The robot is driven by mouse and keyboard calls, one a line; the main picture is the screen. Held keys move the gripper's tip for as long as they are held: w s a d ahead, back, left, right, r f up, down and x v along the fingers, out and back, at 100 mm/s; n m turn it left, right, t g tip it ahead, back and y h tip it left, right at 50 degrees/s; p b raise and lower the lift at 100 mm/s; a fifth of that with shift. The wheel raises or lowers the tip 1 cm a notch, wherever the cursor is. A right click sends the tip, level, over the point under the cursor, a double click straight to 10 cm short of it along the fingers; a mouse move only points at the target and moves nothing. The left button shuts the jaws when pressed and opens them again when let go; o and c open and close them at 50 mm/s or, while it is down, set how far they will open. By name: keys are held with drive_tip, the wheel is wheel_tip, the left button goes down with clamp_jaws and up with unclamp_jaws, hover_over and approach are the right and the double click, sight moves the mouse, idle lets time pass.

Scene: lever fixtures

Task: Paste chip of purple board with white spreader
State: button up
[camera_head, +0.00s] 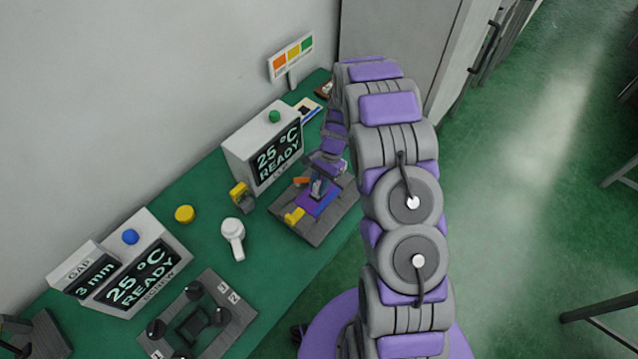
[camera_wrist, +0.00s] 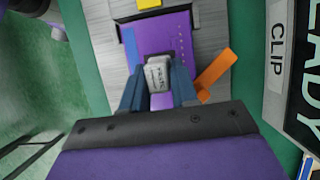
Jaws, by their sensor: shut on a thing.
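My gripper (camera_wrist: 157,88) points down over the purple board and is shut on the white spreader (camera_wrist: 158,73), a pale block with small dark lettering. In the wrist view the blue-grey fingers stand on either side of it. The purple board (camera_wrist: 168,38) lies on a grey fixture, which also shows in the head view (camera_head: 335,213). Whether the spreader touches the board cannot be told. In the head view my gripper (camera_head: 318,187) is small, above the board (camera_head: 318,204).
An orange lever (camera_wrist: 215,70) stands close right of the fingers. A yellow clip (camera_head: 294,215) is at the board's edge. The CLIP display box (camera_head: 262,148) stands behind the fixture.

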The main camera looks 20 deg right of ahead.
drive_tip(key=shift+f, duration=0.2)
idle(0.4)
drive_tip(key=shift+w+d, duration=0.1)
drive_tip(key=shift+w, duration=0.05)
drive_tip(key=shift+w+d+r+p, duration=0.1)
drive_tip(key=shift+w+d+p, duration=0.15)
drive_tip(key=shift+w+p, duration=0.1)
drive_tip(key=shift+s+a, duration=0.65)
drive_tip(key=shift+a, duration=0.25)
drive_tip(key=shift+d, duration=0.15)
drive_tip(key=shift+w+d+p, duration=0.2)
drive_tip(key=shift+d+p, duration=0.15)
drive_tip(key=shift+d, duration=0.55)
drive_tip(key=shift+s+a, duration=0.1)
drive_tip(key=shift+a, duration=0.05)
